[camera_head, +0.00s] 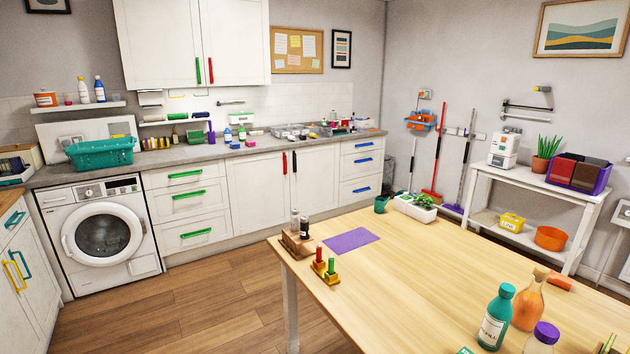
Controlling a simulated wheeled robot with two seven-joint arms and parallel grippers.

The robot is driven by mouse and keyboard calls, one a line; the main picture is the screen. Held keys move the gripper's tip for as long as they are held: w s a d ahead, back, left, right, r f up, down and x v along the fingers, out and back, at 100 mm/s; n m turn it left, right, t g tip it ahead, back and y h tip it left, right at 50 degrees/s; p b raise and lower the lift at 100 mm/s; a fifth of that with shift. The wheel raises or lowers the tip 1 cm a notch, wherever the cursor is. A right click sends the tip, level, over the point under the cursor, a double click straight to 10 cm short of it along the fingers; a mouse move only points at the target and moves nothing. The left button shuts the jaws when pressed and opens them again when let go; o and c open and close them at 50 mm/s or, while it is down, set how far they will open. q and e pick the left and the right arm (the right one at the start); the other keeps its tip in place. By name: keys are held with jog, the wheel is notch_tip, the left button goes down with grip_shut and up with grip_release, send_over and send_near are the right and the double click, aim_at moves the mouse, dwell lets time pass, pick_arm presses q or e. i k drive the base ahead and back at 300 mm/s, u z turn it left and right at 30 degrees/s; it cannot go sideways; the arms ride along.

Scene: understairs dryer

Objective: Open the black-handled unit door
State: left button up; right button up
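The black handle (294,163) is a vertical bar on a white lower unit door (317,180) under the back counter. The door is closed, flush with its neighbours. Just left of it is another closed white door (256,190) with a red handle (285,163) close beside the black one. The lower right part of the black-handled door is near the table's far edge in the picture but mostly shows. Neither of my grippers is in view.
A wooden table (420,275) fills the right foreground, with bottles, a purple mat (351,240) and a planter on it. Wood floor (200,310) is clear left of the table. A washing machine (100,235) stands at left.

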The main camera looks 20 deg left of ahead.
aim_at(314, 169)
jog(key=u, duration=1.65)
jog(key=i, duration=5.15)
jog(key=z, duration=2.8)
jog(key=i, duration=2.1)
jog(key=z, duration=0.05)
